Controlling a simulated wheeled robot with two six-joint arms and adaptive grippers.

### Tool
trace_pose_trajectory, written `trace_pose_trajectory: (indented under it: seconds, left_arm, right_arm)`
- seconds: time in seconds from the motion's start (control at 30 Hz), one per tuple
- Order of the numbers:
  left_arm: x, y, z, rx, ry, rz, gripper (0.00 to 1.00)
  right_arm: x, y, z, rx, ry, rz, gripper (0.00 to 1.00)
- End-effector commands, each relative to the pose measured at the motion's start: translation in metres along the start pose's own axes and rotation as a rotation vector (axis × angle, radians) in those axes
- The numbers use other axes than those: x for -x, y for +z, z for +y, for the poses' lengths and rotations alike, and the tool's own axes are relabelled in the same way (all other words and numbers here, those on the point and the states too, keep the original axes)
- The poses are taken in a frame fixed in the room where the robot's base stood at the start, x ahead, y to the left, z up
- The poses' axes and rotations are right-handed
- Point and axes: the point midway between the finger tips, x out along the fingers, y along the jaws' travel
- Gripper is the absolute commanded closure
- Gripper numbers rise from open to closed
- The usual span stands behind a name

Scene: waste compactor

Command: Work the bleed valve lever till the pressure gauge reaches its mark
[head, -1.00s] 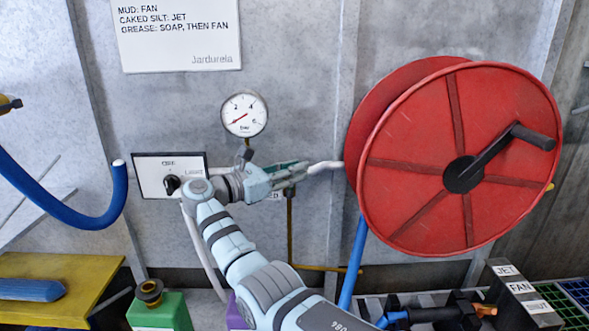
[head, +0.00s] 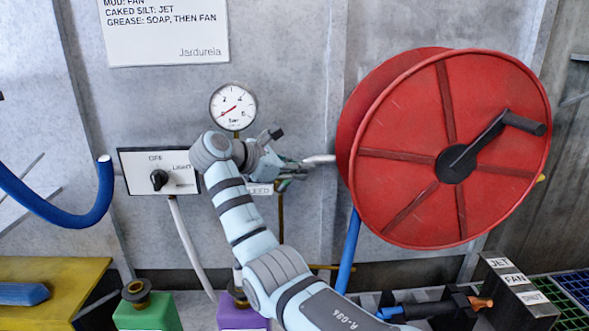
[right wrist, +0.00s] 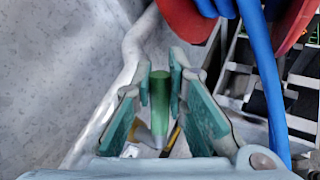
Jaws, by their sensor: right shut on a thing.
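The round white pressure gauge (head: 234,106) hangs on the wall, its red needle pointing to the lower left, near the low end. Its target mark is too small to make out. My right gripper (head: 288,175) is below and right of it, shut on the bleed valve lever. In the right wrist view the lever (right wrist: 160,95) is a green upright cylinder between the teal fingers. In the head view the gripper and wrist hide most of the valve and partly cover its label (head: 260,189). My left gripper is not in view.
A large red hose reel (head: 400,165) with a black crank stands close to the right. A switch panel (head: 182,181) is left of my wrist. Blue hose (head: 75,215) hangs at the left. Green (head: 150,312) and purple (head: 240,316) containers stand below.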

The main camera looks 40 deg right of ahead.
Motion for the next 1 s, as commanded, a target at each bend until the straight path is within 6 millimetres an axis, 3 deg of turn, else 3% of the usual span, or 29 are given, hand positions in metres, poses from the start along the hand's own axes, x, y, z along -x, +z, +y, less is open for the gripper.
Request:
trace_pose_trajectory:
  seconds: [0.03, 0.17, 0.73, 0.87, 0.97, 1.0]
  left_arm:
    - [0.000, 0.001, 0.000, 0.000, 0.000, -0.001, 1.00]
    - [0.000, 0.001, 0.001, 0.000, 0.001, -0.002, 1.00]
    - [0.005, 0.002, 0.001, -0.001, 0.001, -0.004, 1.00]
    - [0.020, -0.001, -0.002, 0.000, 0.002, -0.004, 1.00]
    - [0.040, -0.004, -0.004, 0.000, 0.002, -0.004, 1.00]
    - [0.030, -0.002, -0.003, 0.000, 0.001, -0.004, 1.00]
  right_arm:
    - [0.000, 0.001, 0.000, 0.000, 0.000, -0.002, 0.85]
    - [0.000, 0.001, 0.000, 0.001, 0.000, -0.003, 0.65]
    - [0.004, 0.000, 0.003, 0.029, 0.002, -0.037, 0.65]
    - [0.018, 0.000, 0.011, 0.145, 0.013, -0.200, 0.65]
    - [0.034, -0.003, 0.022, 0.296, 0.029, -0.420, 0.65]
    - [0.040, -0.009, 0.018, 0.280, 0.028, -0.421, 0.65]
